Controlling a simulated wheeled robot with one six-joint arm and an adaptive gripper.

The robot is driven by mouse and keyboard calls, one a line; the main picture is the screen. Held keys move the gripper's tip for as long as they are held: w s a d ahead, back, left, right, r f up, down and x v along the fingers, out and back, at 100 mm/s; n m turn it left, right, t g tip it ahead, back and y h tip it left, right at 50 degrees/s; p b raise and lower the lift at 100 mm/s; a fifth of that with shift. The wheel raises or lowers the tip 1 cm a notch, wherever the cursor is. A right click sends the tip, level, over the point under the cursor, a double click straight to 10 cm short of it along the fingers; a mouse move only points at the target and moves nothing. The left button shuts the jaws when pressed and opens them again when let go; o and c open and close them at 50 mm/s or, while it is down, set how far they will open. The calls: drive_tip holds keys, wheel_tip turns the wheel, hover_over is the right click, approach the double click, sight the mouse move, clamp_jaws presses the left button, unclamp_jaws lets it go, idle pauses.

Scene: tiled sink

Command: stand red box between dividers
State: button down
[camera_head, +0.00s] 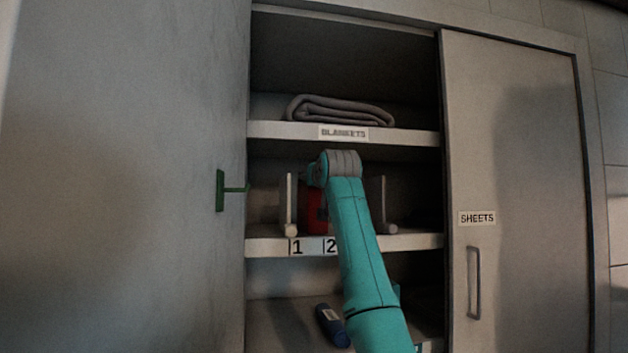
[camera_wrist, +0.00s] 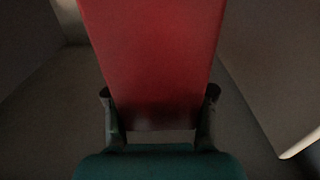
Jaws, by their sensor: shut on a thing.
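The red box (camera_head: 313,212) is on the middle shelf, partly hidden behind my teal arm in the head view. It fills the upper middle of the wrist view (camera_wrist: 152,55). My gripper (camera_wrist: 160,105) has a finger on each side of the box and is shut on it. A pale upright divider (camera_head: 289,200) stands left of the box, and another divider (camera_head: 384,200) stands to its right. The box is between these two. Labels "1" and "2" mark the shelf's front edge (camera_head: 400,242). Whether the box's base touches the shelf is hidden.
A folded grey blanket (camera_head: 340,110) lies on the shelf above, labelled "BLANKETS". A dark blue cylinder (camera_head: 332,326) lies on the lower shelf. A green handle (camera_head: 221,190) sticks out at the left. A sliding door (camera_head: 515,180) labelled "SHEETS" covers the right side.

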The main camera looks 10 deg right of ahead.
drive_tip(key=shift+c, duration=1.5)
unclamp_jaws()
drive_tip(key=shift+f, duration=0.1)
drive_tip(key=s, duration=1.2)
